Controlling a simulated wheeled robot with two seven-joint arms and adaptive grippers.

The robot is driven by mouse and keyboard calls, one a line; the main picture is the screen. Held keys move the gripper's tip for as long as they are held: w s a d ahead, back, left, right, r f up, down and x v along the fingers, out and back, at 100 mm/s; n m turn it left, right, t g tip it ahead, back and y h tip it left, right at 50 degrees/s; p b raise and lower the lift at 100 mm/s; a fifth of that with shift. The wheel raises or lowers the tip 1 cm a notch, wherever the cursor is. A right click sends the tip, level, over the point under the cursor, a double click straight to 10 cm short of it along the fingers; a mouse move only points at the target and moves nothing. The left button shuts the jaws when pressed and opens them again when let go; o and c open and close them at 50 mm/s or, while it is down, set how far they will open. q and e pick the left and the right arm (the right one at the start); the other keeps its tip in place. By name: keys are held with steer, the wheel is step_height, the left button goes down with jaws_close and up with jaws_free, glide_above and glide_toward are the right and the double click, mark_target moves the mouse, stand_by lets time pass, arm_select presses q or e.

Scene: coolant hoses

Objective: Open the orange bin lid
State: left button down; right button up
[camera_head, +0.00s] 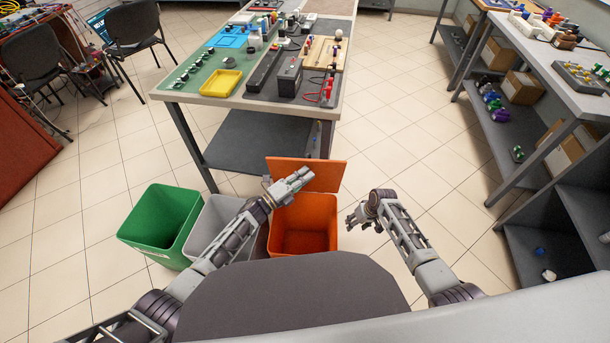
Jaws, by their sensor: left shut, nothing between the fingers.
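The orange bin (305,242) stands on the floor at the centre, with its inside visible. Its orange lid (318,174) is raised at the far side of the bin, standing up and leaning back towards the workbench. My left gripper (303,177) is shut and empty. It appears in front of the lid's left part, above the bin's far left; I cannot tell whether it touches the lid. My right gripper (356,220) is to the right of the bin, apart from it. Its fingers are too small to tell open from shut.
A grey bin (212,214) and an open green bin (160,222) stand left of the orange one. A workbench with a yellow tray (221,83) stands behind. Shelving (485,120) stands at the right. Tiled floor between is clear.

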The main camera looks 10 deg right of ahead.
steer(key=s+a+f, duration=0.1)
steer(key=s+f, duration=0.3)
steer(key=s, duration=0.4)
steer(key=s+a+f+n+h, duration=0.1)
steer(key=s+f, duration=0.3)
steer(key=s, duration=0.4)
steer(key=s+a+f+n+t+h, duration=0.1)
steer(key=s+f, duration=0.3)
steer(key=s, duration=0.5)
steer(key=shift+a, duration=0.85)
steer(key=shift+s+f, duration=0.1)
steer(key=shift+s, duration=0.05)
